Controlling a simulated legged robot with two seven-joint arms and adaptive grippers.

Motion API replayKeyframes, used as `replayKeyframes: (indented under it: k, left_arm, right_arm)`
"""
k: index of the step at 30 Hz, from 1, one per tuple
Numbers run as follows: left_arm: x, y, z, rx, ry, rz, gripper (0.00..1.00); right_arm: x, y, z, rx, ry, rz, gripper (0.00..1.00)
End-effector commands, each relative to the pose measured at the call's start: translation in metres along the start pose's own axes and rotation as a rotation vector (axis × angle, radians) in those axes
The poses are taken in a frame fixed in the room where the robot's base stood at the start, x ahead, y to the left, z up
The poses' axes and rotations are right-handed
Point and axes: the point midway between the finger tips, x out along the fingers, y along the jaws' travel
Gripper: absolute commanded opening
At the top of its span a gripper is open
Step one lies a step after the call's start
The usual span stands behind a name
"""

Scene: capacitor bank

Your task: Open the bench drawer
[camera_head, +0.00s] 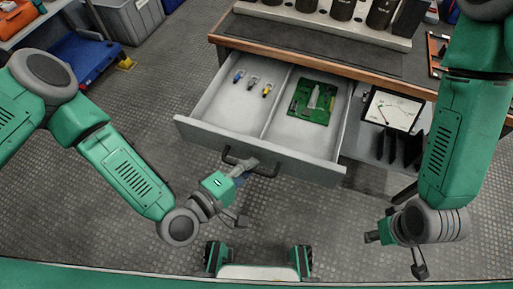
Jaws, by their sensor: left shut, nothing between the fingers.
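The grey bench drawer (190,125) is pulled out from under the wood-edged bench (300,62), with its inside showing. Its dark bar handle (266,171) is on the front panel. My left gripper (246,166) is at the left part of the handle, shut with nothing between its fingers. It overlaps the handle in the picture; I cannot tell whether they touch. My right gripper (376,238) is at the lower right, away from the drawer and pointing left. Its fingers are too unclear to tell open from shut.
The drawer holds three small parts (252,83) in its left compartment and a green board (312,102) in its right. A meter (393,110) is right of the drawer. Dark cylinders (342,9) stand on the bench. A blue cart (82,57) is at the upper left.

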Motion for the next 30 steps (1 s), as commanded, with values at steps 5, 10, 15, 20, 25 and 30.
replayKeyframes:
  k: [5,10,15,20,25,30]
  left_arm:
    - [-0.021,-0.004,0.006,0.001,0.008,-0.001,0.0]
    - [-0.031,-0.006,0.01,0.001,0.007,0.002,0.0]
    - [-0.034,-0.007,0.011,0.002,0.007,0.003,0.0]
    - [-0.034,-0.007,0.011,0.001,0.007,0.003,0.0]
    - [-0.034,-0.007,0.011,0.001,0.006,0.003,0.17]
    - [-0.034,-0.007,0.012,0.001,0.004,0.002,0.31]
  right_arm:
    - [-0.005,0.0,-0.001,0.0,0.001,0.0,0.3]
    - [-0.007,0.0,-0.001,0.0,0.001,0.0,0.3]
    - [-0.007,0.0,-0.001,0.0,0.001,0.0,0.3]
    - [-0.007,0.0,-0.001,0.0,0.001,0.0,0.3]
    - [-0.007,0.0,-0.001,0.0,0.001,0.0,0.3]
    - [-0.007,0.0,-0.001,0.0,0.0,0.0,0.3]
